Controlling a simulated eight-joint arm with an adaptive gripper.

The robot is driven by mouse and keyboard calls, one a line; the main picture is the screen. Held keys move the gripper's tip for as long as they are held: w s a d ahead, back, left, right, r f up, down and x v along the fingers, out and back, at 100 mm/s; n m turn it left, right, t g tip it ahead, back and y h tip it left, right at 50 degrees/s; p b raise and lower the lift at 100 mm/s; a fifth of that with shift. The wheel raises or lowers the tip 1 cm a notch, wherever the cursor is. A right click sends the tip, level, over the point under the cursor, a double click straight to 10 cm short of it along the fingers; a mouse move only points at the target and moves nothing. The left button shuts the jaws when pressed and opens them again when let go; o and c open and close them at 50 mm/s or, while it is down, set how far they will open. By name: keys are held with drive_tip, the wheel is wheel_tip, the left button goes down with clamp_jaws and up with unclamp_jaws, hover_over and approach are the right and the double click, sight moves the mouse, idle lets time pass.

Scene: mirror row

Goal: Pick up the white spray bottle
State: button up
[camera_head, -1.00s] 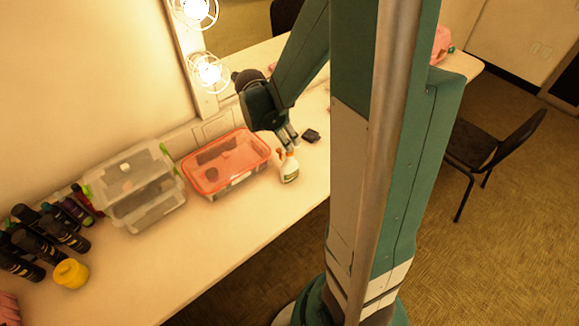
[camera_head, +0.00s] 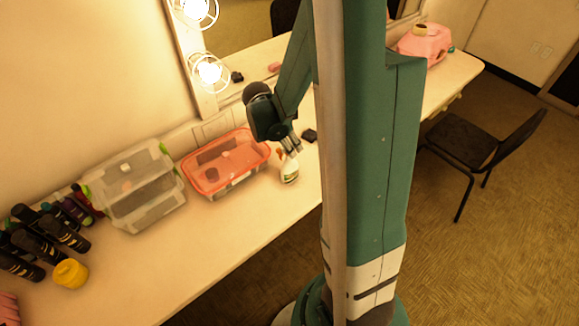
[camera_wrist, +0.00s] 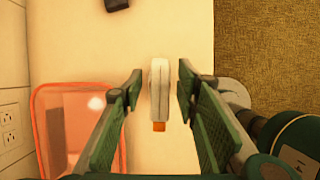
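The white spray bottle (camera_head: 290,172) stands on the counter, just right of the red-rimmed clear bin, with a green label and an orange nozzle. My gripper (camera_head: 293,148) is right above it in the head view. In the wrist view the bottle (camera_wrist: 159,88) shows from above between the two open fingers (camera_wrist: 159,82), with its orange nozzle tip toward the bottom of the picture. A gap shows on both sides of the bottle, the left one smaller-looking. How far down the fingers reach beside it I cannot tell.
The red-rimmed bin (camera_head: 262,160) is close on the left. A small black object (camera_head: 309,136) lies behind the bottle. The counter's front is clear.

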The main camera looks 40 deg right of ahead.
idle(0.4)
clamp_jaws()
drive_tip(key=shift+r, duration=0.15)
drive_tip(key=shift+r+p, duration=0.3)
drive_tip(key=shift+r, duration=4.6)
